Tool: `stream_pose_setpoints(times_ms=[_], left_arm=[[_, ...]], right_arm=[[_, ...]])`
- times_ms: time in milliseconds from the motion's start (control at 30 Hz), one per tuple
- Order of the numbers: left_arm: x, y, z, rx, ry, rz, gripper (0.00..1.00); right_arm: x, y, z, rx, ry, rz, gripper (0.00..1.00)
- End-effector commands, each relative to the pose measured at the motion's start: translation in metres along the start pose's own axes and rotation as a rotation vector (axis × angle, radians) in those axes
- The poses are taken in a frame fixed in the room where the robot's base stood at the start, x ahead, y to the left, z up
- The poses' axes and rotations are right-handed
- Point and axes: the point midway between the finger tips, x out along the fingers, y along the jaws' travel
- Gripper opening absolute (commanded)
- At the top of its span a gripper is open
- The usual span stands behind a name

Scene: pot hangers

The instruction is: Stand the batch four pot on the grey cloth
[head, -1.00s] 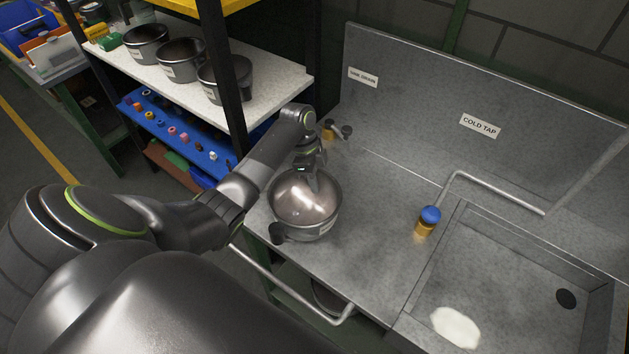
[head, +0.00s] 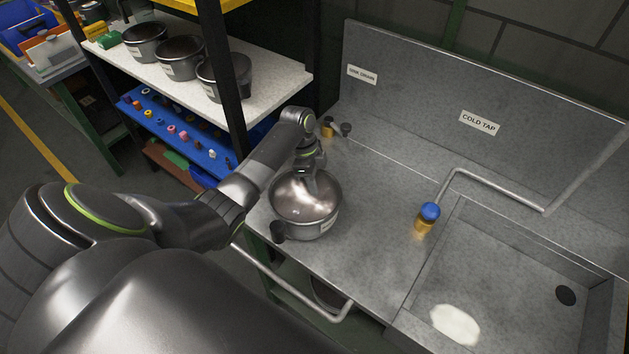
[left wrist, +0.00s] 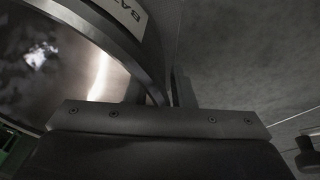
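A round metal pot (head: 318,224) with a dark knob-ended handle at its front left stands on the grey steel counter. Its shiny inside faces up. In the left wrist view the pot (left wrist: 150,50) carries a label of which only "BAT" shows. My left gripper (head: 314,184) is at the pot's far inner rim; in the left wrist view its fingers (left wrist: 162,92) straddle the pot wall. Whether they press on the wall is too dark to tell. I cannot make out a grey cloth. My right gripper is out of view.
A tap with a blue top (head: 430,212) and bent pipe stands right of the pot, before the sink (head: 510,260). The sink holds a pale patch (head: 455,325). Several pots (head: 180,60) stand on the shelf behind. The counter between pot and tap is clear.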

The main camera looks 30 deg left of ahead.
Motion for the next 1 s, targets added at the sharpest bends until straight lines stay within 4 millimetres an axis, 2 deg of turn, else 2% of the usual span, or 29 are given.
stream_pose_setpoints(times_ms=[33, 67, 267, 433, 500, 567, 933, 967, 1000], left_arm=[[0.007, 0.004, 0.002, -0.007, 0.000, 0.015, 0.28], [0.007, 0.004, 0.002, -0.007, 0.000, 0.016, 0.32], [0.007, 0.005, 0.002, -0.007, 0.000, 0.018, 0.32], [-0.001, 0.005, 0.000, -0.007, 0.000, 0.017, 0.32], [-0.011, 0.005, -0.001, -0.006, 0.000, 0.014, 0.32], [-0.020, 0.003, 0.000, -0.005, 0.000, 0.009, 0.32], [-0.102, 0.001, -0.001, -0.003, 0.000, 0.005, 0.32], [-0.107, 0.002, -0.001, -0.003, -0.001, 0.005, 0.32], [-0.117, 0.003, -0.003, -0.003, 0.000, 0.007, 0.32]], right_arm=[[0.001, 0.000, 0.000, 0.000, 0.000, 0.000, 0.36], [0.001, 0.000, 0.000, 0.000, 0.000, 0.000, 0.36], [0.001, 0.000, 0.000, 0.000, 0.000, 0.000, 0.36], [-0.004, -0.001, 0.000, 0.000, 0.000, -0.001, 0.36], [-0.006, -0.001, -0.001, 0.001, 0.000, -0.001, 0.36], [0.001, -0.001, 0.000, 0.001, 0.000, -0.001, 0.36], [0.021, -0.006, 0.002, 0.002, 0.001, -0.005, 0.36], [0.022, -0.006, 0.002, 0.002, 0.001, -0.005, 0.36], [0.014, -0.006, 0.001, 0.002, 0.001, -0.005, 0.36]])
